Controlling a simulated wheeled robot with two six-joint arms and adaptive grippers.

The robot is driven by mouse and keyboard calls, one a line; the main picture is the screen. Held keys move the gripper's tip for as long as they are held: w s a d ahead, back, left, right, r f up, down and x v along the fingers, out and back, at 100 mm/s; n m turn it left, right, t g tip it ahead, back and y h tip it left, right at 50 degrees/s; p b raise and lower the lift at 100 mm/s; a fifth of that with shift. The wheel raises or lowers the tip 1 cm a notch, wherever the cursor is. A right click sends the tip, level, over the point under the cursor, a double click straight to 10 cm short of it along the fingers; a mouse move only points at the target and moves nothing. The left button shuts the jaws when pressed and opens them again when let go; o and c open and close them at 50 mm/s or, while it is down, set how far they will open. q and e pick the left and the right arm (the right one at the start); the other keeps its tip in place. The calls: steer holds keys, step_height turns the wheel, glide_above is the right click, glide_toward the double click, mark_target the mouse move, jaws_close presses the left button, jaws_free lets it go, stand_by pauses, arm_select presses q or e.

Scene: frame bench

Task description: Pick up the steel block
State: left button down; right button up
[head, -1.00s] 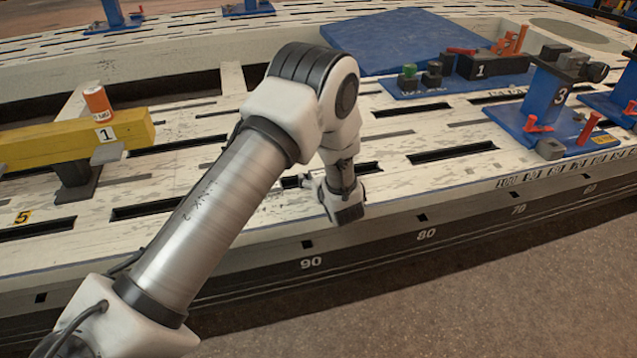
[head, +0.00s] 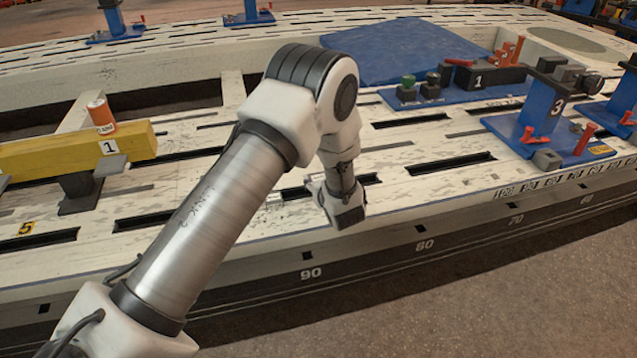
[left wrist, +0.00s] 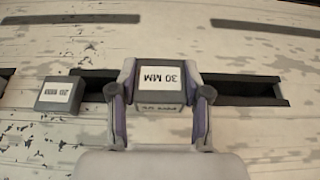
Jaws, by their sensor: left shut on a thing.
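In the head view, my left wrist hangs over the bench's front edge area and hides the held block. My right gripper is not in view.
The pale slotted bench (head: 250,232) has a yellow beam (head: 70,150) with an orange can (head: 101,113) at left. A blue plate (head: 460,88) with dark fixtures and a blue stand (head: 545,110) marked 3 are at right. The bench around my wrist is mostly clear.

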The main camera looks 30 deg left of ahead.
arm_select(q)
steer(key=shift+s+d+r, duration=0.15)
steer(key=shift+s+r, duration=0.15)
steer(key=shift+r, duration=0.3)
steer(key=s+d+r+p, duration=0.1)
steer(key=s+d+p, duration=0.4)
steer(key=s, duration=0.8)
steer(key=shift+s+d, duration=0.3)
steer(key=shift+d, duration=0.8)
